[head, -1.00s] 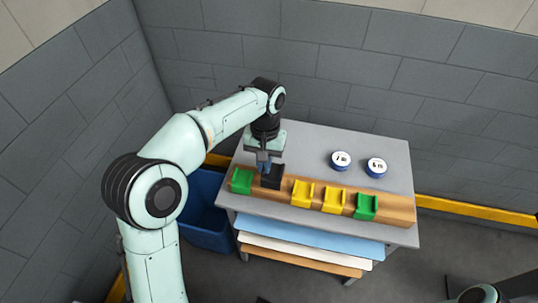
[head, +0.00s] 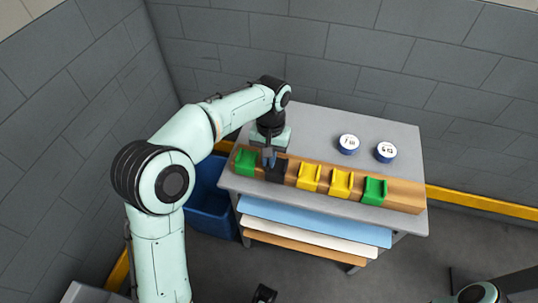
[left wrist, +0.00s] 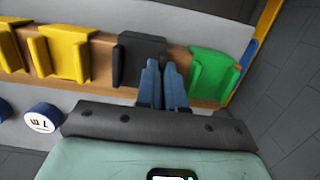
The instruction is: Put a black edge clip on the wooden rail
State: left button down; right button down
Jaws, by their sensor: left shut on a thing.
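The wooden rail (head: 408,195) runs along the front of the grey table. My left gripper (head: 269,160) is shut on a black edge clip (head: 277,172) at the rail, between the left green clip (head: 245,162) and a yellow clip (head: 309,177). The black clip sits about level with its neighbours, and its seating is partly hidden by the fingers. In the left wrist view, the gripper fingers (left wrist: 163,82) are close together at the edge of the black clip (left wrist: 128,60), over the rail (left wrist: 101,62).
Another yellow clip (head: 341,183) and a green clip (head: 374,190) are further right on the rail. Two round blue-and-white tins (head: 348,144) (head: 385,152) stand behind it. Coloured boards (head: 310,221) lie below the tabletop. A blue bin (head: 207,205) stands at the left.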

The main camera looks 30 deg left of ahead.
pick_arm(q)
jog(key=shift+f, duration=0.3)
dwell(0.5)
jog(key=c, duration=1.2)
grip_release()
jog(key=shift+o, duration=0.2)
jog(key=shift+r, duration=0.1)
notch_tip(320, 180, up, 13)
jog(key=w+p, duration=0.1)
jog(key=p, duration=0.2)
jog(key=shift+w+a+p, duration=0.2)
jog(key=shift+w+p, duration=0.1)
